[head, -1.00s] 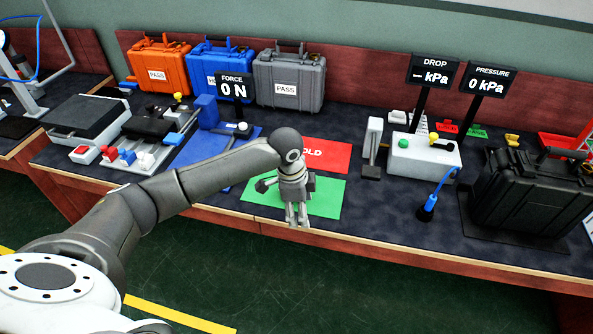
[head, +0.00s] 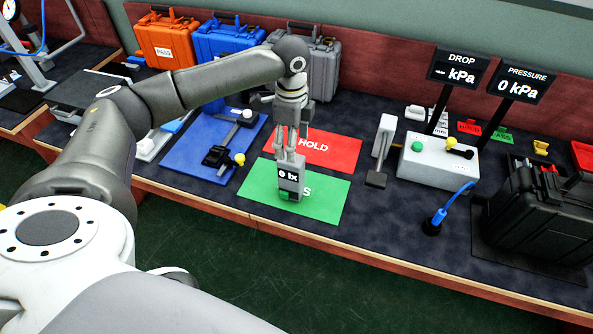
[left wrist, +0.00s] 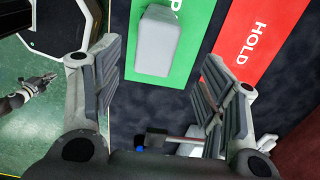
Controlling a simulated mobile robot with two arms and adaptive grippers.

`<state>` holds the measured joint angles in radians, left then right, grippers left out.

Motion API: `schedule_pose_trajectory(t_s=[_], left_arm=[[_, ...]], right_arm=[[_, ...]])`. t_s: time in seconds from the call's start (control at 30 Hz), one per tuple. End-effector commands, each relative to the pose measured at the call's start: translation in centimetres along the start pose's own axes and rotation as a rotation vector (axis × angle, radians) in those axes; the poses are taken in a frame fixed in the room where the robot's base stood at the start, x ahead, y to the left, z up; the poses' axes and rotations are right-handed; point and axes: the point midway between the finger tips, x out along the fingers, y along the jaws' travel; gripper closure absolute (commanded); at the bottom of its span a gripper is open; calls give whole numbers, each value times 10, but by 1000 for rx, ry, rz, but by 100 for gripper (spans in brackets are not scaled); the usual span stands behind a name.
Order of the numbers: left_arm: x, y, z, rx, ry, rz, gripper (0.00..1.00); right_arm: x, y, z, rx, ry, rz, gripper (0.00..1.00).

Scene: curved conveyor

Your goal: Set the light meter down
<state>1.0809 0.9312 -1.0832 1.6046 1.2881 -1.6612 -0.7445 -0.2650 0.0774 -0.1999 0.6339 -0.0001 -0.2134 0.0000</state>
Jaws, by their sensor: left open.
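The light meter (head: 289,180) is a grey box with a dark "0 lx" display. It stands on the green pass mat (head: 325,197), and a bit of green shows at its foot. My left gripper (head: 290,150) is just above and behind its top in the head view. In the left wrist view its fingers are spread, and the light meter (left wrist: 157,45) lies beyond them, not clamped. Whether a fingertip touches it I cannot tell. A gripper at the left of the wrist view, seemingly my right one (left wrist: 45,80), is too small to read.
The red hold mat (head: 335,152) lies behind the green one. A blue mat (head: 190,157) with a force fixture is to the left. A grey lever stand (head: 381,150) and a white pressure box (head: 437,165) stand to the right. The table's front edge is close to the green mat.

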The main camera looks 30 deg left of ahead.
Motion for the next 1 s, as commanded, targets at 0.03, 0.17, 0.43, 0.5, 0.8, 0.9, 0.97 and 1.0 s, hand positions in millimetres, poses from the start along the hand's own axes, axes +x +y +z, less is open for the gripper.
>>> schedule_pose_trajectory(t_s=[0.03, 0.17, 0.43, 0.5, 0.8, 0.9, 0.97, 1.0], left_arm=[[9, 1, 0, 0, -1, 4, 34], [28, 1, 0, 0, -1, 2, 34], [51, 1, 0, 1, -1, 2, 34], [62, 1, 0, 1, -1, 3, 34], [91, 1, 0, 1, 0, -1, 34], [91, 1, 0, 1, 0, -2, 34], [91, 1, 0, 1, 0, -2, 34], [91, 1, 0, 1, 0, -1, 38]], right_arm=[[-2, 0, 8, 0, -11, 0, 100], [-6, -4, 36, -1, -54, -4, 100], [-14, -6, 59, -1, -89, -7, 100], [-17, -4, 50, -1, -77, -6, 100], [-18, -1, 22, -1, -33, -1, 100], [-18, -1, 25, -1, -39, -2, 100], [-18, -1, 28, -1, -44, -2, 100], [-18, -2, 30, -1, -48, -3, 100]])
